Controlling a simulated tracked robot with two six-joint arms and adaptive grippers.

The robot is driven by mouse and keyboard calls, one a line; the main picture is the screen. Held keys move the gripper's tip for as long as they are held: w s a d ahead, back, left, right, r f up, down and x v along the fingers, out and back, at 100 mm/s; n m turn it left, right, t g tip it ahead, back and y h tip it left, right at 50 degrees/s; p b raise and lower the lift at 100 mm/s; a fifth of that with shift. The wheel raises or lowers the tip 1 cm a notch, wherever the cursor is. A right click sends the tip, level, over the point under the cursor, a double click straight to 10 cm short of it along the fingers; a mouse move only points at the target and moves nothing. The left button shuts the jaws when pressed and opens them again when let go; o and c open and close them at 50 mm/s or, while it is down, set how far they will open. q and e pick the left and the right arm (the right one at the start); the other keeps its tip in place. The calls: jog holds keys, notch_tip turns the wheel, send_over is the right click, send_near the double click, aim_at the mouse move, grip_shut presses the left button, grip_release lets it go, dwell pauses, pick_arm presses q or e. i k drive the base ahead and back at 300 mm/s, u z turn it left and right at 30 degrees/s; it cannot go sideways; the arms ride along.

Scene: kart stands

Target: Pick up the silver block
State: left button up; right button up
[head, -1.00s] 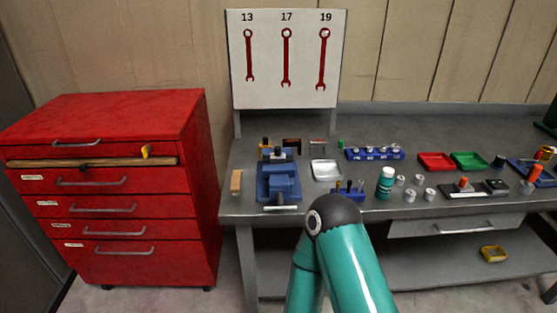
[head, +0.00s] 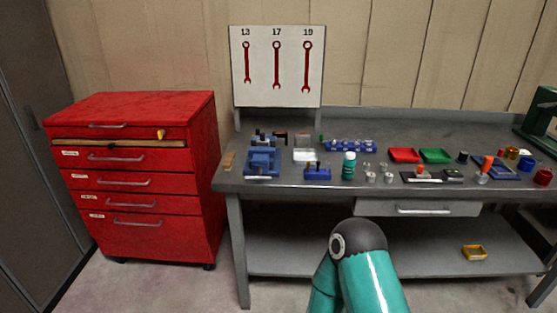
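I cannot clearly make out a silver block. A pale silver tray (head: 304,156) lies on the grey workbench (head: 330,184), right of a blue vise (head: 262,162). Several small silver round pieces (head: 370,177) stand beside a teal bottle (head: 348,167). Neither of my grippers is in view. Only a teal link of one of my arms, with a dark joint, shows at the bottom, in front of the bench.
A red drawer cabinet (head: 140,165) stands left of the bench. A red tray (head: 404,155) and a green tray (head: 435,156) lie on the bench's right half. A yellow bin (head: 473,252) sits on the lower shelf.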

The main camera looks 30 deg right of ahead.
aim_at(266, 144)
jog(key=z, duration=0.65)
jog(key=i, duration=1.25)
jog(key=u, duration=0.55)
